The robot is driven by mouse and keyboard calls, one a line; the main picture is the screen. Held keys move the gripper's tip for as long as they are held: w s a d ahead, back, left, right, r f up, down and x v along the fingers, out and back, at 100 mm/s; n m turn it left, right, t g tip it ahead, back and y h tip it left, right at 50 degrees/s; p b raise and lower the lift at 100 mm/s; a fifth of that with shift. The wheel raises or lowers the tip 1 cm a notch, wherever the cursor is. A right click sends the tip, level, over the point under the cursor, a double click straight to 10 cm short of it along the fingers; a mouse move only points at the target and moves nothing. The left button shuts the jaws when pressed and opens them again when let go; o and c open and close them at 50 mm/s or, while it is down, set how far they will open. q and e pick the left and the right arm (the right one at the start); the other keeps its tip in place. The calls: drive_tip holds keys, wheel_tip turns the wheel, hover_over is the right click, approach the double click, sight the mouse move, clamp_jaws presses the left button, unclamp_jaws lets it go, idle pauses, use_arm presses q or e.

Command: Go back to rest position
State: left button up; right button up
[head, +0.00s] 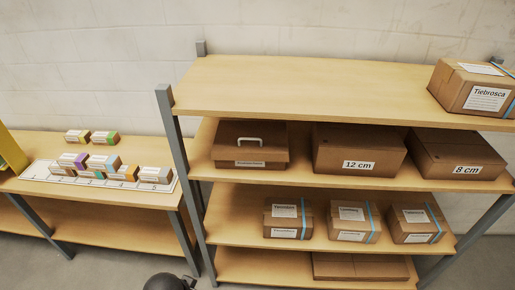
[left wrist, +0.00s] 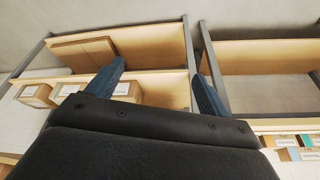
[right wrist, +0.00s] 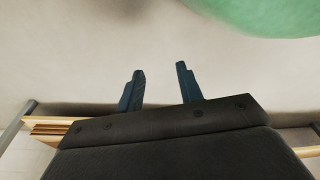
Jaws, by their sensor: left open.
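My left gripper (left wrist: 159,80) shows in the left wrist view with its two blue fingers spread apart. Nothing is held between them, and shelving with boxes lies behind. My right gripper (right wrist: 160,75) shows in the right wrist view, also with its fingers apart and nothing between them, in front of a plain pale surface. Neither gripper's fingers can be made out in the head view.
A tall wooden shelf unit (head: 290,88) holds a handled box (head: 250,154), a 12 cm box (head: 345,145), an 8 cm box (head: 450,150) and several smaller cartons. A lower shelf (head: 120,203) at left carries small boxes on a white tray (head: 35,172). A green rounded shape (right wrist: 270,15) shows in the right wrist view.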

use_arm(q)
drive_tip(key=s+a+n+y, duration=0.1)
drive_tip(key=s+a+n, duration=0.2)
drive_tip(key=s, duration=0.2)
wheel_tip(320, 180, down, 28)
drive_tip(key=w+d+g+b, duration=0.1)
drive_tip(key=w+d, duration=0.1)
drive_tip(key=s+f, duration=0.4)
drive_tip(key=f, duration=0.7)
drive_tip(key=s+f+g+b, duration=0.1)
drive_tip(key=s+f, duration=0.3)
drive_tip(key=f, duration=0.7)
drive_tip(key=shift+s+a, duration=0.15)
use_arm(e)
drive_tip(key=w+a+r, duration=0.2)
drive_tip(key=w+r, duration=0.1)
drive_tip(key=r, duration=0.2)
drive_tip(key=shift+w+a, duration=0.15)
drive_tip(key=shift+w, duration=0.1)
drive_tip(key=shift+s+f, duration=0.3)
drive_tip(key=shift+d, duration=0.25)
